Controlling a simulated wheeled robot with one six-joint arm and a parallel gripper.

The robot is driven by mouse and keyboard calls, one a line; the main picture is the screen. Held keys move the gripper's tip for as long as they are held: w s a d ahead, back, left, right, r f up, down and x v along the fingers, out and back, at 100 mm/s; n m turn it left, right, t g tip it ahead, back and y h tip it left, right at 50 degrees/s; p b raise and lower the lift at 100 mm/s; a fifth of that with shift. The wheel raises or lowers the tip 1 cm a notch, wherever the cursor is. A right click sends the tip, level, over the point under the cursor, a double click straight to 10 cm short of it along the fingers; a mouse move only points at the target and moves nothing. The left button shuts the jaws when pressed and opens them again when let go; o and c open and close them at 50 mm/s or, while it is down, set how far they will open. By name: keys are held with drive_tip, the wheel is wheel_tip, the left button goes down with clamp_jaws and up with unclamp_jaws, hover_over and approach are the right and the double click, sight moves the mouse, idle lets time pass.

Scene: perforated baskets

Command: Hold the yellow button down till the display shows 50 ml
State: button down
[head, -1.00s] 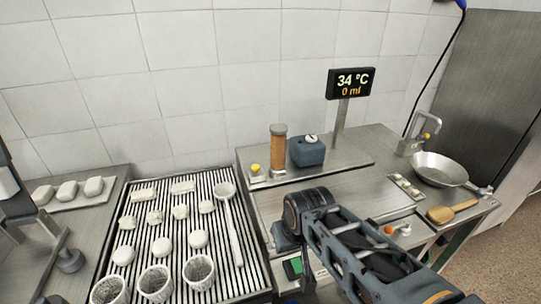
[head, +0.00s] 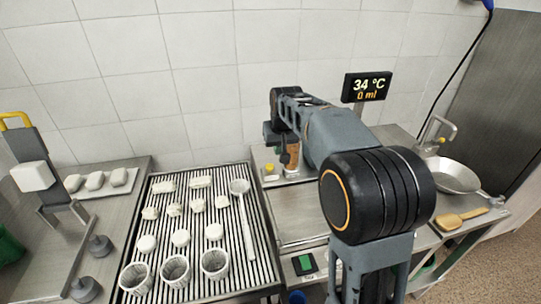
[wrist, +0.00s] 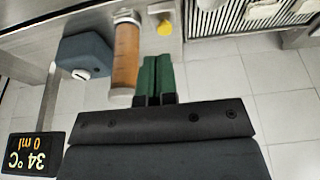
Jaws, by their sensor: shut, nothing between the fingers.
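The yellow button (head: 270,167) sits on a small block at the left end of the raised steel shelf. In the wrist view it (wrist: 165,28) lies just past the fingertips, with a gap in the picture. My gripper (wrist: 157,58) has its green fingers shut together and empty, beside the amber cylinder (wrist: 125,55).
A blue-grey box (wrist: 84,54) with a white knob stands beside the cylinder. A slatted rack (head: 168,277) with white pieces, perforated baskets (head: 175,270) and a ladle (head: 243,215) lies left.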

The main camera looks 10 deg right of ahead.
sight(270, 165)
drive_tip(key=w+p, duration=0.1)
drive_tip(key=w, duration=0.7)
drive_tip(key=shift+d+f, duration=0.15)
drive_tip(key=shift+d, duration=0.1)
drive_tip(key=p+x, duration=0.1)
drive_tip(key=x, duration=0.3)
drive_tip(key=p+x, duration=0.1)
drive_tip(key=x, duration=0.3)
drive_tip(key=s+p+x, duration=0.1)
drive_tip(key=x, duration=0.3)
drive_tip(key=shift+w+f, duration=0.15)
drive_tip(key=shift+f, duration=0.35)
drive_tip(key=shift+f+p, duration=0.3)
drive_tip(key=shift+f, duration=0.25)
